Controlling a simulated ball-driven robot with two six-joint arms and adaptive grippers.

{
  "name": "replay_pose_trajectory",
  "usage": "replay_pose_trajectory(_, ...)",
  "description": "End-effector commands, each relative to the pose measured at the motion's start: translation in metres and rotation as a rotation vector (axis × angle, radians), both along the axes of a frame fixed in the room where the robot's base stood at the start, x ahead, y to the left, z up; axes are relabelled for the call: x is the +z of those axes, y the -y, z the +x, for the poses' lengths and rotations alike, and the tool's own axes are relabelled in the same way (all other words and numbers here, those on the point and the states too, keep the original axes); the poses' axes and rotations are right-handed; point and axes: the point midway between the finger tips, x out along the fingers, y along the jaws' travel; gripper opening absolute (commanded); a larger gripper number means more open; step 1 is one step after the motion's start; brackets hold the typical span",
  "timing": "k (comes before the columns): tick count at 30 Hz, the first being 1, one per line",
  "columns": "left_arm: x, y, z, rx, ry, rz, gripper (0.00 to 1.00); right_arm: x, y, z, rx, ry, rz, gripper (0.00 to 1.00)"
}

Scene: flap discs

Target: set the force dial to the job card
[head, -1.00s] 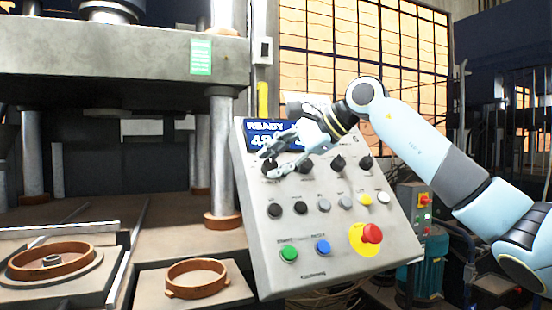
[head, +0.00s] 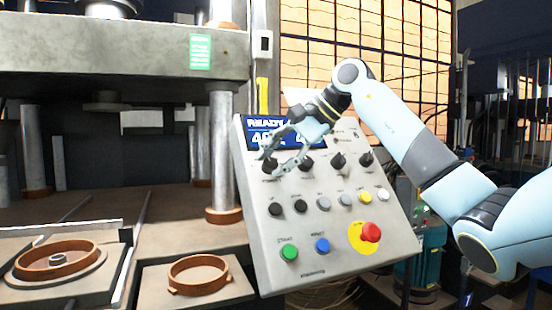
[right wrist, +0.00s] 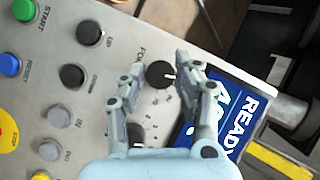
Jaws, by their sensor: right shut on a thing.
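The force dial (right wrist: 160,75) is a black round knob with a white pointer mark, partly labelled "FO…" in the right wrist view. In the head view it is the leftmost knob (head: 269,166) of the upper row on the sloped grey panel. My right gripper (head: 271,164) is shut on this dial, with one finger on each side of it. The blue display (head: 262,124) above reads READY, its number partly hidden by my gripper. A green card (head: 200,52) hangs on the press; its text is too small to read. My left gripper is not in view.
More black knobs (head: 338,161) stand close to the right of the dial. Below are rows of buttons, including green (head: 289,252) and blue (head: 322,245), and a red emergency stop (head: 370,232). The press bed with brown rings (head: 198,274) is at left.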

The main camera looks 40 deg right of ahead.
Motion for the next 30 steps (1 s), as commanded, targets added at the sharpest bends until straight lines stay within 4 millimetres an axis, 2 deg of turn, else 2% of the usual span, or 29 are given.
replay_pose_trajectory(6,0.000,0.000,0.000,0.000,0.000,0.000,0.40,0.001,0.000,0.001,-0.002,0.005,-0.001,0.00)
replay_pose_trajectory(7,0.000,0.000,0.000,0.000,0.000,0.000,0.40,0.001,0.000,0.001,-0.002,0.004,0.000,0.35)
replay_pose_trajectory(11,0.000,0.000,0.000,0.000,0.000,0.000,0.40,0.001,0.000,0.000,-0.002,0.003,0.000,0.52)
replay_pose_trajectory(22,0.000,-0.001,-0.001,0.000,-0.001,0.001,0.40,0.005,0.004,-0.004,-0.003,0.003,-0.003,0.53)
replay_pose_trajectory(30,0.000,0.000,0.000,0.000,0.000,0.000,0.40,0.042,0.024,-0.038,-0.005,0.003,-0.007,0.53)
